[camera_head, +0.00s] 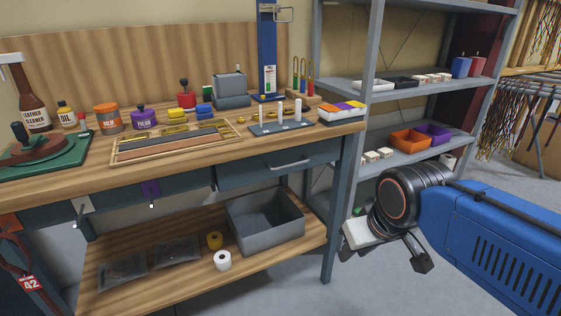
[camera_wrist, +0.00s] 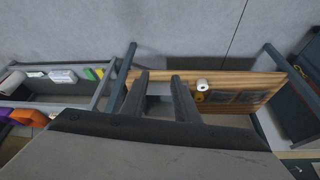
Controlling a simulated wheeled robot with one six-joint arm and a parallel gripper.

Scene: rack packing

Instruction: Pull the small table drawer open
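The small table drawer (camera_head: 245,176) is a dark blue-grey panel under the right part of the wooden tabletop in the head view. It looks closed. Its pale bar handle (camera_head: 290,163) runs along the front. My gripper (camera_head: 393,248) is to the right of the drawer and lower than it, apart from the table. In the wrist view, the two dark fingers of my gripper (camera_wrist: 161,76) stand apart with nothing held between them. They point down past the table's lower shelf. I cannot make out the drawer handle in the wrist view.
The workbench (camera_head: 60,187) carries bottles, tins and trays. Its lower shelf (camera_head: 270,255) holds a grey bin (camera_head: 265,222) and two rolls. A metal shelving rack (camera_head: 368,60) with coloured bins stands behind my arm. Bare floor lies in front of the bench.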

